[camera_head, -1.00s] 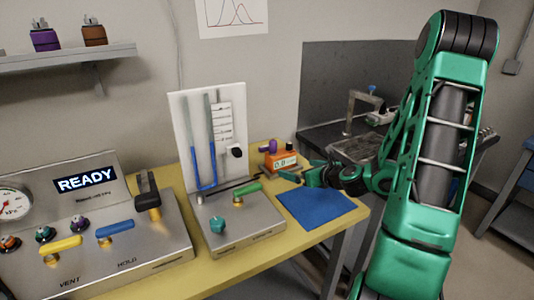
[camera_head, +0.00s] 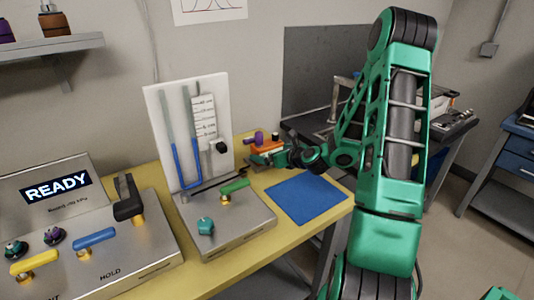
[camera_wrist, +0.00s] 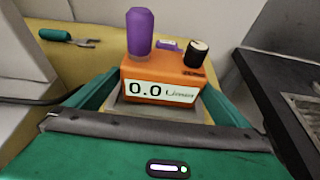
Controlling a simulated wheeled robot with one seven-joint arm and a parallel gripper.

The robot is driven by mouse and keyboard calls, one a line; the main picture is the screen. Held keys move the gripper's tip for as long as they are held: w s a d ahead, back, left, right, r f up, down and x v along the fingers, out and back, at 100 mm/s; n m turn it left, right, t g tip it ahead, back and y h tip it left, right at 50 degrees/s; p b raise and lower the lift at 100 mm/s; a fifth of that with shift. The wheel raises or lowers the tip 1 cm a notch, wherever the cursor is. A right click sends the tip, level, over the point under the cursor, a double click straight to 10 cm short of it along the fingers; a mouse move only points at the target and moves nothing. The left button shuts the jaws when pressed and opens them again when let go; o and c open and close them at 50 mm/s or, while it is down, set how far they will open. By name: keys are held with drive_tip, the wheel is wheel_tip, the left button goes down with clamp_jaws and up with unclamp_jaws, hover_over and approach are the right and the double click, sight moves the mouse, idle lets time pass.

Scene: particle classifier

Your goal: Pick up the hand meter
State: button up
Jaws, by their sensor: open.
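The hand meter (camera_wrist: 158,84) is an orange box with a white display reading 0.0. A purple knob and a black cylinder stand on its top in the wrist view. My gripper (camera_wrist: 155,95) is open, with a green finger on each side of the meter; I cannot tell whether they touch it. In the head view the meter (camera_head: 266,146) stands at the back right of the yellow table, and my gripper (camera_head: 283,157) reaches it from the right, hiding part of it.
A blue mat (camera_head: 307,198) lies in front of the meter on the yellow table (camera_head: 252,180). A metal unit with a tube panel (camera_head: 235,222) stands to the left. Green-handled pliers (camera_wrist: 66,37) lie behind the meter. A dark bench (camera_wrist: 290,80) is on the right.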

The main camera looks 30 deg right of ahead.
sight(267, 151)
drive_tip(key=shift+x, duration=1.55)
drive_tip(key=c, duration=1.5)
drive_tip(key=shift+r, duration=0.1)
